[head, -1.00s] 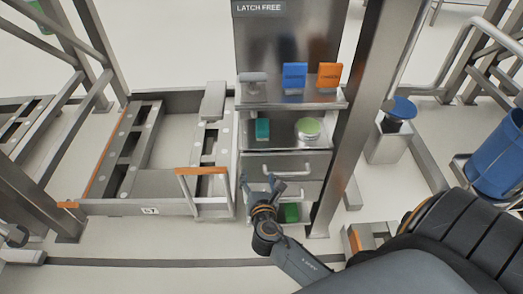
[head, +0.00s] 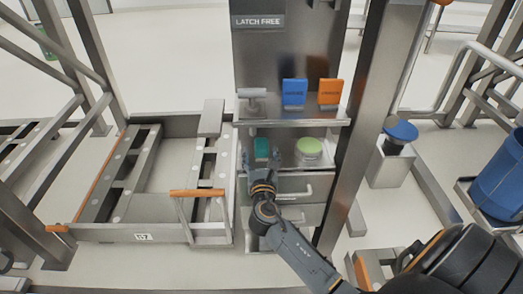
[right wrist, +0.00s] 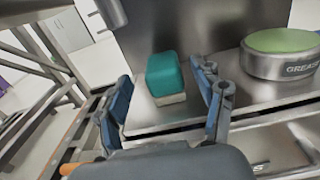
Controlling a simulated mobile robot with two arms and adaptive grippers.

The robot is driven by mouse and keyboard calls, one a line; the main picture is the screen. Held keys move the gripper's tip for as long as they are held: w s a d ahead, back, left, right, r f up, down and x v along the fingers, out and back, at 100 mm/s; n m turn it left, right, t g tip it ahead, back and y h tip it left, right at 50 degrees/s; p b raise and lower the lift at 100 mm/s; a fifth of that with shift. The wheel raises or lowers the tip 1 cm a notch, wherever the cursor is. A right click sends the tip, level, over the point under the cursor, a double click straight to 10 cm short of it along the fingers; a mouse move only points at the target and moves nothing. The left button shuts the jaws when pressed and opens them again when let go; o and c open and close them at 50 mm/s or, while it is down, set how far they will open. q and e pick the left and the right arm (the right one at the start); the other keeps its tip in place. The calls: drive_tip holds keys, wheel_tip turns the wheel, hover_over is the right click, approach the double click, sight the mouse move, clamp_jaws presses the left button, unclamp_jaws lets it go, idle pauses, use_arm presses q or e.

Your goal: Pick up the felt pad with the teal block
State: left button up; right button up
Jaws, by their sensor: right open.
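The teal block (head: 261,149) stands on the lower shelf of the steel cabinet, left of a round tin. In the right wrist view the teal block (right wrist: 164,75) sits on top of a pale felt pad (right wrist: 170,99), which rests on the shelf. My right gripper (head: 262,167) is open just in front of the block. In the right wrist view its two fingers (right wrist: 165,105) are spread, with the block and pad showing between and beyond them, apart from both. My left gripper is not in view.
A tin with a green top (head: 309,148), marked GREASE, stands right of the block. The upper shelf (head: 290,109) holds a blue block (head: 294,93), an orange block (head: 330,93) and a grey T-shaped piece (head: 252,98). Drawers with handles (head: 296,192) are below. A steel post stands at right.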

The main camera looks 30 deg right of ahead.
sight(262, 143)
drive_tip(key=x, duration=0.4)
drive_tip(key=shift+d+r+b, duration=0.1)
drive_tip(key=shift+d+b, duration=0.1)
drive_tip(key=shift+b, duration=0.15)
drive_tip(key=c, duration=1.2)
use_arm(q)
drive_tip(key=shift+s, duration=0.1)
use_arm(e)
drive_tip(key=shift+c, duration=0.4)
drive_tip(key=shift+r+p, duration=0.35)
drive_tip(key=shift+r, duration=0.15)
wheel_tip(262, 143, up, 3)
drive_tip(key=shift+p, duration=0.9)
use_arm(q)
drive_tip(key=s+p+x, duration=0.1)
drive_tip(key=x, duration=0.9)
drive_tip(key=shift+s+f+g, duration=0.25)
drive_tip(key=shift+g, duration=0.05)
use_arm(e)
drive_tip(key=v, duration=1.8)
drive_tip(key=shift+f, duration=0.25)
